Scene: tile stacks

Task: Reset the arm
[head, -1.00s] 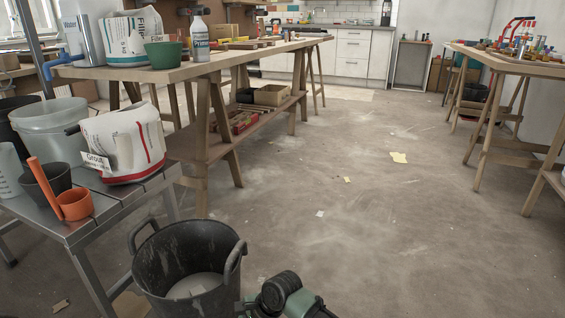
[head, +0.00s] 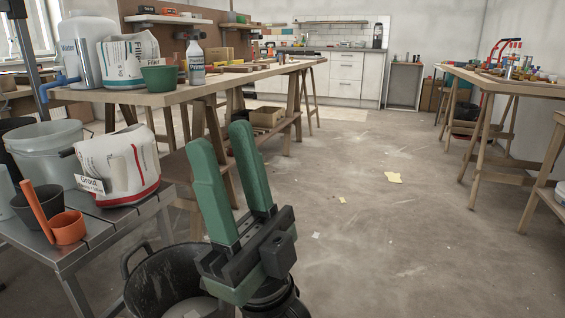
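My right gripper (head: 228,142) rises from the bottom centre of the head view, its two green fingers pointing up and away. The fingers are apart with nothing seen between them, so it is open and empty. Its dark wrist covers part of a black bucket (head: 158,285) on the floor. My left gripper is not in view.
At left, a low metal table (head: 105,228) holds a grout bag (head: 122,165), a grey bucket (head: 45,150) and an orange cup (head: 67,228). A long wooden workbench (head: 175,97) stands behind it. Another wooden table (head: 530,88) is at right. The floor (head: 390,240) between is mostly clear.

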